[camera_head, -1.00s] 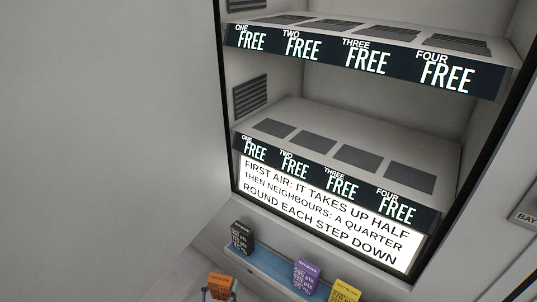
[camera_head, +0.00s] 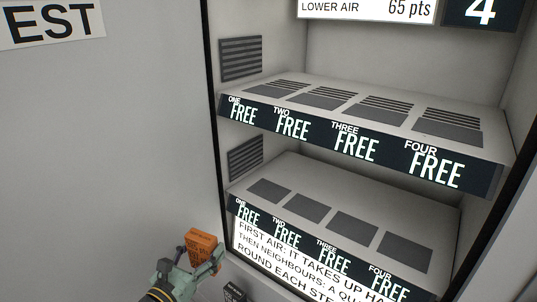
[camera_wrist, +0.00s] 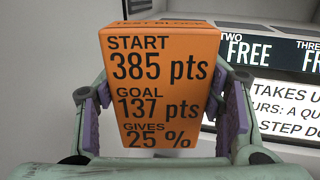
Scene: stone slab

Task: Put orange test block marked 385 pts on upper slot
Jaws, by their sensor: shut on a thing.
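The orange test block (camera_head: 201,246) is held by my gripper (camera_head: 188,264) at the lower middle of the head view, in front of the left edge of the cabinet. In the wrist view the orange block (camera_wrist: 158,85) stands upright between both fingers and reads START 385 pts, GOAL 137 pts, GIVES 25 %. The upper shelf (camera_head: 395,97) has slots ONE to FOUR, all labelled FREE, with louvred dark pads. The lower shelf (camera_head: 330,185) also has slots ONE to FOUR, all FREE, with plain dark pads. All slots look empty.
A black block (camera_head: 235,291) shows at the bottom edge, below the lower shelf. A lit sign (camera_head: 300,258) hangs under the lower shelf. A vent (camera_head: 240,58) is on the inner left wall. A sign above (camera_head: 370,8) reads LOWER AIR 65 pts. The cabinet's dark frame borders the opening.

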